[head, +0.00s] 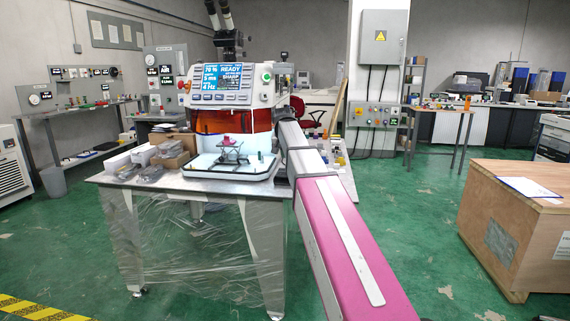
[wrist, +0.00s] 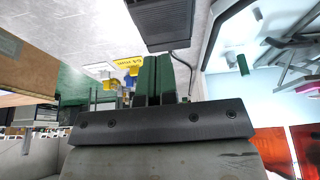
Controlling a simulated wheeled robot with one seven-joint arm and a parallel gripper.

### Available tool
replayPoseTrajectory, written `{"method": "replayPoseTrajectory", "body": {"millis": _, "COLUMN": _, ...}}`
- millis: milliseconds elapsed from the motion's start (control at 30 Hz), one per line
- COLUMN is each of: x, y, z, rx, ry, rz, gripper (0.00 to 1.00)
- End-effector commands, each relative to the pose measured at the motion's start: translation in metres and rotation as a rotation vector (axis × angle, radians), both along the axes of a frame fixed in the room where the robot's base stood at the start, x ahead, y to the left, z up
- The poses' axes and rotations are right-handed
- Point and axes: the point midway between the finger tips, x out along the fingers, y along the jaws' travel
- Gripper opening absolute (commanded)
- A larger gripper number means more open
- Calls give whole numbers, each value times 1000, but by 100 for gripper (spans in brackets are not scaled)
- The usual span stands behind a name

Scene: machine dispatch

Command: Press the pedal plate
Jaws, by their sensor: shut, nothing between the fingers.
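A dark grey block with a ribbed edge (wrist: 160,25) lies on the light grey tabletop at the top of the wrist view. A thin cable runs from its right side. It looks like the pedal, and its upper edge is cut off by the frame. My gripper (wrist: 157,60) points toward it with the two fingers together and nothing between them. The fingertips appear just short of the block in the picture; I cannot tell whether they touch. In the head view my pink and grey arm covers the table's right side, so the pedal and gripper do not show there.
The machine (head: 233,87) with a lit display stands on the table (head: 110,180). Its white tray (head: 205,175) holds a small stand and also shows in the wrist view (wrist: 228,75). Cardboard boxes (head: 176,150) sit left. A wooden crate (head: 500,240) stands right on open green floor.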

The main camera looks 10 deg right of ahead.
Motion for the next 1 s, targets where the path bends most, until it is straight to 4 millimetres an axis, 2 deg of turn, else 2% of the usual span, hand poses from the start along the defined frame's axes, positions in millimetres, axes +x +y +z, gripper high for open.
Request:
{"method": "replayPoseTrajectory", "body": {"millis": 100, "x": -6, "y": 2, "z": 15, "rx": -1, "ry": -2, "rz": 0, "gripper": 0}}
{"method": "replayPoseTrajectory", "body": {"millis": 300, "x": -11, "y": 4, "z": 26, "rx": 0, "ry": -1, "rz": 0, "gripper": 0}}
{"method": "replayPoseTrajectory", "body": {"millis": 1000, "x": -9, "y": 4, "z": 28, "rx": 1, "ry": 3, "rz": 0, "gripper": 0}}
